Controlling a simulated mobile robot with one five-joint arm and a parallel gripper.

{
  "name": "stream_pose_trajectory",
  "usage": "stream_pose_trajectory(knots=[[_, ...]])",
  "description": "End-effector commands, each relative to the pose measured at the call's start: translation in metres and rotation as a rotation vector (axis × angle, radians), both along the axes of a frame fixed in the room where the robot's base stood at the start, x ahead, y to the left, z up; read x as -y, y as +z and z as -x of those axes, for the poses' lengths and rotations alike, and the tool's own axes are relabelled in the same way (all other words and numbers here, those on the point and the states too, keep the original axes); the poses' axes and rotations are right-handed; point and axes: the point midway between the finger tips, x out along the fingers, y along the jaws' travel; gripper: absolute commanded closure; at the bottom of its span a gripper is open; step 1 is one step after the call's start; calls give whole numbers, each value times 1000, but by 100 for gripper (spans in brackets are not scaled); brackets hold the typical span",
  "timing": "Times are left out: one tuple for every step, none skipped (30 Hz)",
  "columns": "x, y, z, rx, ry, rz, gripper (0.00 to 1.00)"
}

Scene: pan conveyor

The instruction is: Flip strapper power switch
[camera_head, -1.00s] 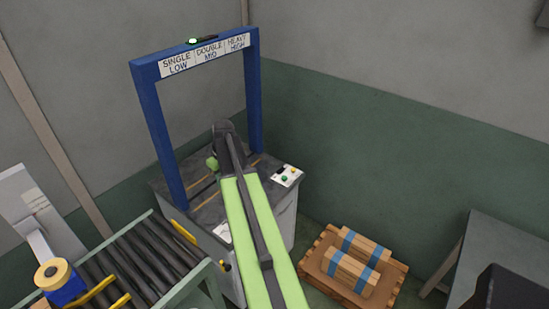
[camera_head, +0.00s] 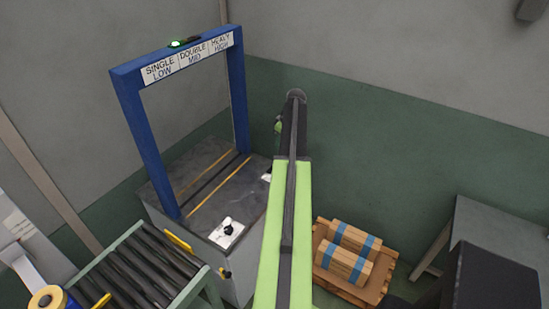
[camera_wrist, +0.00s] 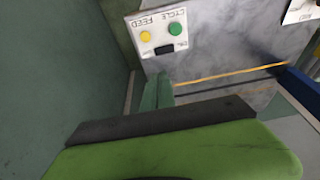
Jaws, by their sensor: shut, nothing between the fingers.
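The strapper is a grey cabinet with a dark top (camera_head: 210,185) and a blue arch (camera_head: 135,120). A white panel with a black knob or switch (camera_head: 228,230) sits on its near top edge; I cannot read its labels. In the wrist view, a white button panel (camera_wrist: 148,29) carries a green button (camera_wrist: 175,28), a yellow button (camera_wrist: 145,36) and a small dark part (camera_wrist: 164,49). My gripper (camera_wrist: 158,80) is shut and empty, its green fingers pointing toward the button panel and apart from it in the picture. In the head view my arm mostly hides the gripper and covers most of that panel.
A roller conveyor (camera_head: 150,270) stands at the strapper's left front. A pallet (camera_head: 370,289) with blue-strapped boxes (camera_head: 345,262) is on the floor at right, near a grey table (camera_head: 490,230). A green lamp (camera_head: 176,43) glows on the arch. A wall stands behind.

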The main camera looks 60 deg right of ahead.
Motion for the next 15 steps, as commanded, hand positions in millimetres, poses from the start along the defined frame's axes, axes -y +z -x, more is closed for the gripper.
stream_pose_trajectory(knots=[[0, -6, -1, 0, 0, 0, 100], [0, -9, -2, 0, 0, 0, 100], [0, -14, -3, 0, 1, 0, 100], [0, -18, -4, 0, 1, 0, 100], [0, -23, -5, 0, 1, 0, 100], [0, -30, -7, 0, 1, 0, 100], [0, -35, -9, 0, 1, 0, 100], [0, -41, -10, 0, 1, 0, 100], [0, -50, -13, 0, 1, 0, 100], [0, -56, -15, 0, 1, 0, 100], [0, -63, -17, 0, 1, 0, 100], [0, -72, -19, 0, 1, 0, 100], [0, -78, -21, 0, 1, 0, 100], [0, -84, -23, 0, 1, 0, 100], [0, -92, -25, 0, 1, 0, 100]])
